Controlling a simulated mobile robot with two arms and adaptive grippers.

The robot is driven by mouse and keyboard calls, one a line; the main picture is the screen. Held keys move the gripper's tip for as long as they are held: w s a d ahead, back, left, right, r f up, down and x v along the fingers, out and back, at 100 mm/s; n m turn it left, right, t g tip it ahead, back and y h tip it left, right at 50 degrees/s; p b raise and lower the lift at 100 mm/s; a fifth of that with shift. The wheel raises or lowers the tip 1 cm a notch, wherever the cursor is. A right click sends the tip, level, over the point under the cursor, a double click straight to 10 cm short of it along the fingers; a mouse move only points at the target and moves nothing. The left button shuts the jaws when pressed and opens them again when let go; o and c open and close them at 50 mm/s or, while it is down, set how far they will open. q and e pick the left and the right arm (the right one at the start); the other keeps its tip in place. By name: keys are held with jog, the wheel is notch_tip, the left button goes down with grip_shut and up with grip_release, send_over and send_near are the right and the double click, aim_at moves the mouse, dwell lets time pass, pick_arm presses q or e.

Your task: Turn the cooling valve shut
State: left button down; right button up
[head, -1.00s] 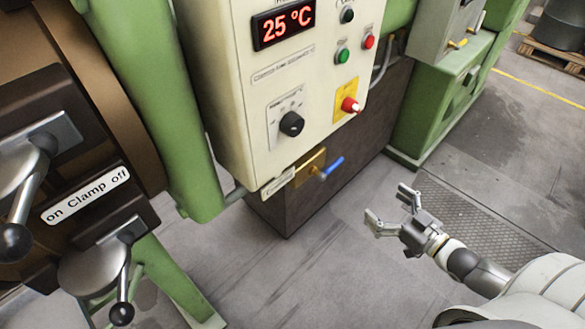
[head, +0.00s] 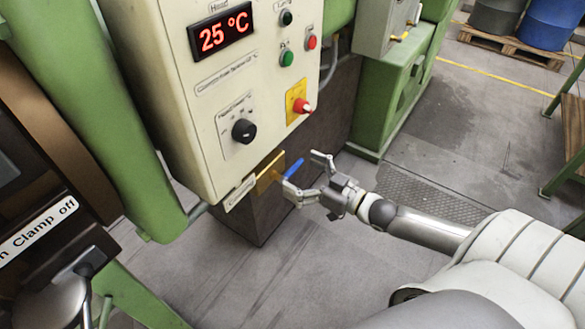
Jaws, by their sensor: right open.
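The cooling valve has a blue lever handle (head: 293,169) on a brass body (head: 268,174), below the lower edge of the cream control box. The lever sticks out to the right and slightly up in the head view. My right gripper (head: 307,177) is open, its two fingers spread with the lever's outer end by the gap between them. One finger is above and right of the lever, the other below it and close to the valve body. I cannot tell whether either finger touches the lever. My left gripper is not in view.
The cream control box (head: 205,115) shows a 25 °C display (head: 221,31), a black knob (head: 243,131) and a red switch (head: 302,105) above the valve. The clamp lever (head: 45,305) is at lower left. Green machine parts stand either side. The floor at lower centre is clear.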

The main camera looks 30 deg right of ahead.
jog(key=shift+x, duration=1.3)
jog(key=shift+c, duration=0.3)
jog(key=c, duration=1.4)
